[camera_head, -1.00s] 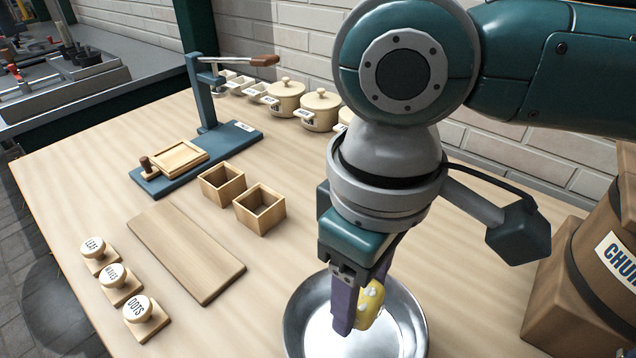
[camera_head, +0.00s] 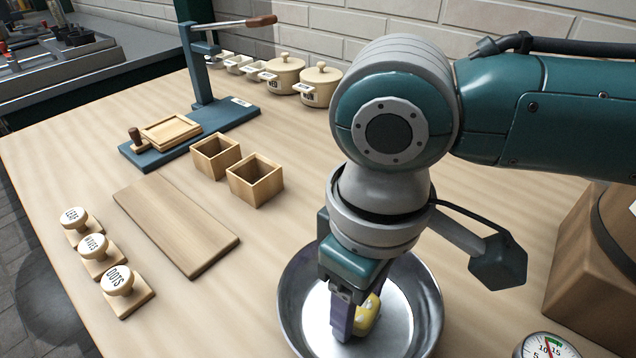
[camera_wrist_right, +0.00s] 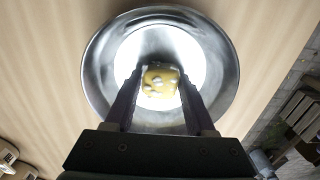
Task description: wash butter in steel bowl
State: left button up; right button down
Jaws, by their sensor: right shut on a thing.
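The steel bowl (camera_head: 425,300) stands on the table at the lower middle of the head view, and fills the upper middle of the right wrist view (camera_wrist_right: 100,70). My right gripper (camera_head: 352,318) points down into the bowl, shut on the butter. The butter (camera_head: 368,312) is a yellow lump with pale spots, partly hidden by the fingers in the head view. In the right wrist view the butter (camera_wrist_right: 160,82) sits between the fingertips over the bowl's bright bottom. I cannot tell whether it touches the bottom. My left gripper is not in view.
A wooden board (camera_head: 175,225) lies left of the bowl, with two open wooden boxes (camera_head: 255,182) behind it. Labelled stamps (camera_head: 122,285) stand at the left front. A blue press (camera_head: 200,130) and lidded pots (camera_head: 318,85) stand at the back. A dial gauge (camera_head: 545,346) is at lower right.

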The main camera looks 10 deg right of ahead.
jog(key=shift+w+a+f, duration=0.1)
jog(key=shift+w+a, duration=0.1)
jog(key=shift+w, duration=0.05)
dwell(0.5)
jog(key=shift+p, duration=0.3)
jog(key=shift+s+d+p, duration=0.2)
jog(key=shift+s+p, duration=0.05)
jog(key=shift+p, duration=0.3)
jog(key=shift+w+a, duration=0.2)
jog(key=shift+w, duration=0.05)
dwell(0.3)
notch_tip(320, 180, up, 8)
jog(key=p, duration=0.9)
jog(key=shift+f, duration=0.2)
dwell(0.5)
dwell(0.4)
